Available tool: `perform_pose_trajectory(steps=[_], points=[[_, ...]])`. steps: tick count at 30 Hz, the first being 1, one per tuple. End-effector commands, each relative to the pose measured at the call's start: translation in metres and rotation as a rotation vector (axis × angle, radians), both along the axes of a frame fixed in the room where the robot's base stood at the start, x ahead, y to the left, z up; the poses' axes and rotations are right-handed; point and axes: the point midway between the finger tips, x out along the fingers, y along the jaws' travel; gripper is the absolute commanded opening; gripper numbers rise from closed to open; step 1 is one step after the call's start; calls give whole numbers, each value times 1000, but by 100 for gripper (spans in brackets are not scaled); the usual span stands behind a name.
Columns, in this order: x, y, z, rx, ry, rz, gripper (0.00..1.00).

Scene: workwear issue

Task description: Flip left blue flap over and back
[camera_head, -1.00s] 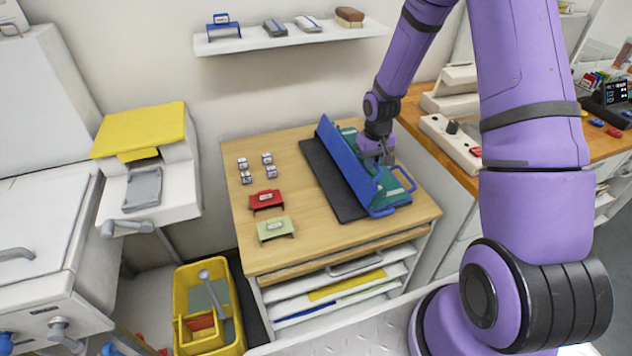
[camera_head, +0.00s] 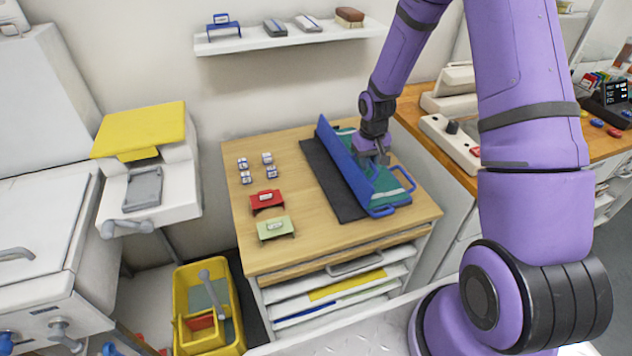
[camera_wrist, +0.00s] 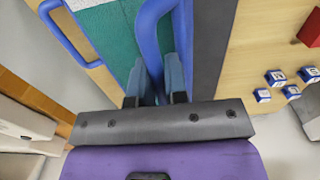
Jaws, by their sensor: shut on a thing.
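The left blue flap (camera_head: 345,165) stands steeply raised along the middle of a folding board on the wooden table. The dark side of the board (camera_head: 328,180) lies flat to its left, and a green surface (camera_head: 391,186) lies to its right. My gripper (camera_head: 376,157) is at the flap's upper right side. In the wrist view, my gripper's fingers (camera_wrist: 155,88) are shut on the flap's blue handle (camera_wrist: 149,42), which curves up between them. A second blue handle (camera_wrist: 62,30) stands out from the board's other edge. My arm hides part of the green surface.
On the table, several small blue-white blocks (camera_head: 256,167), a red holder (camera_head: 267,200) and a green holder (camera_head: 276,229) stand left of the board. A white machine (camera_head: 452,136) is at right. The table's front left is clear.

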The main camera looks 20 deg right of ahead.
Motion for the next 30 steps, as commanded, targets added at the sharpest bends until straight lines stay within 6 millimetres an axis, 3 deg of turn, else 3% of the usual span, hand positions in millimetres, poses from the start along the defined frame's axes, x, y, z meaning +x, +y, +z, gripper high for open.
perform_pose_trajectory(steps=[30], points=[[-2,62,1,0,2,1,5]])
